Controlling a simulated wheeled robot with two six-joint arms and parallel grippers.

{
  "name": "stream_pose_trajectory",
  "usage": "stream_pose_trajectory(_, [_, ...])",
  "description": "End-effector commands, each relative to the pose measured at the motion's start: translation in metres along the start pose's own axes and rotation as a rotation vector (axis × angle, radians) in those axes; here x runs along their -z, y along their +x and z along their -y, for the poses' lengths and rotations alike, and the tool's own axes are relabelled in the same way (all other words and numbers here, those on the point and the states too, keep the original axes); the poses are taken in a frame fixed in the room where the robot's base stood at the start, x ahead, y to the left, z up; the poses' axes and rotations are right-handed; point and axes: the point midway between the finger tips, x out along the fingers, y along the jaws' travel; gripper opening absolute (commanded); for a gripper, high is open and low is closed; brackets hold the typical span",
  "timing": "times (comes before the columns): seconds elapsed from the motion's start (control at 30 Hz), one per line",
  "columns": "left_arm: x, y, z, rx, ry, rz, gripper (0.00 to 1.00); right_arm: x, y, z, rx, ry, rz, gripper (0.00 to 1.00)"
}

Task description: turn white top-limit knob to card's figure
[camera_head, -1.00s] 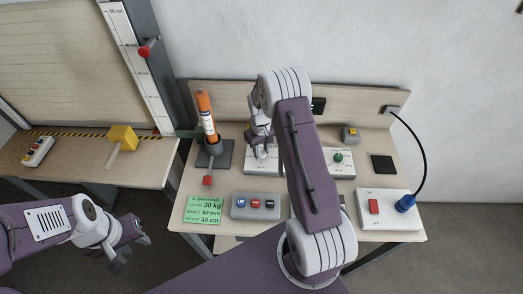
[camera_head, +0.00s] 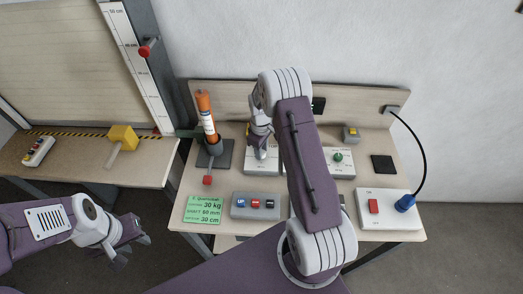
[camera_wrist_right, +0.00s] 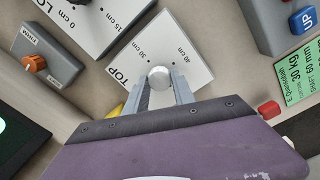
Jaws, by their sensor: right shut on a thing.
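The white top-limit knob (camera_wrist_right: 159,77) sits on a white plate (camera_wrist_right: 185,38) marked TOP, with 30 cm and 40 cm printed on it, in the right wrist view. My right gripper (camera_wrist_right: 160,84) is shut on this knob, a finger on either side. Which mark the knob points to cannot be told. In the head view my right gripper (camera_head: 259,140) is over that plate, and the knob is hidden. The green card (camera_head: 203,210) lies at the table's front left; its lines seem to read 30 kg, 60 mm and 30 cm. My left gripper (camera_head: 132,250) is open and empty, off the table.
A plate marked LOW (camera_wrist_right: 92,20) lies beside the TOP plate. A grey box with an orange knob (camera_wrist_right: 35,63) is near it. An orange tube (camera_head: 206,115) stands in a dark holder. A three-button box (camera_head: 256,206) and a plate with a red switch (camera_head: 373,206) stand in front.

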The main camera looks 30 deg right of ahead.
Motion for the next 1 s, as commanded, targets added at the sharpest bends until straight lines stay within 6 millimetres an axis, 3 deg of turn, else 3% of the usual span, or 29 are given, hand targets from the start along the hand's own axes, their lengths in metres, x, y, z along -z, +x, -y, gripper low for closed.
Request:
stream_pose_trajectory(0.27, [0.000, -0.001, 0.000, 0.000, 0.000, 0.000, 0.36, 0.004, -0.004, -0.004, -0.012, 0.000, -0.013, 0.00])
stream_pose_trajectory(0.3, [0.000, -0.001, 0.000, 0.000, 0.000, 0.000, 0.36, 0.004, -0.004, -0.004, -0.012, 0.001, -0.013, 0.36])
stream_pose_trajectory(0.37, [0.000, -0.001, 0.000, 0.000, 0.000, 0.000, 0.36, 0.004, -0.004, -0.004, -0.012, 0.001, -0.012, 0.52])
stream_pose_trajectory(0.73, [0.000, 0.002, 0.000, 0.000, 0.000, 0.000, 0.36, 0.002, -0.007, -0.002, -0.005, 0.001, -0.005, 0.52])
stream_pose_trajectory(1.0, [-0.001, 0.013, 0.000, 0.000, 0.000, 0.000, 0.36, 0.003, -0.064, -0.002, -0.009, 0.001, -0.009, 0.52])
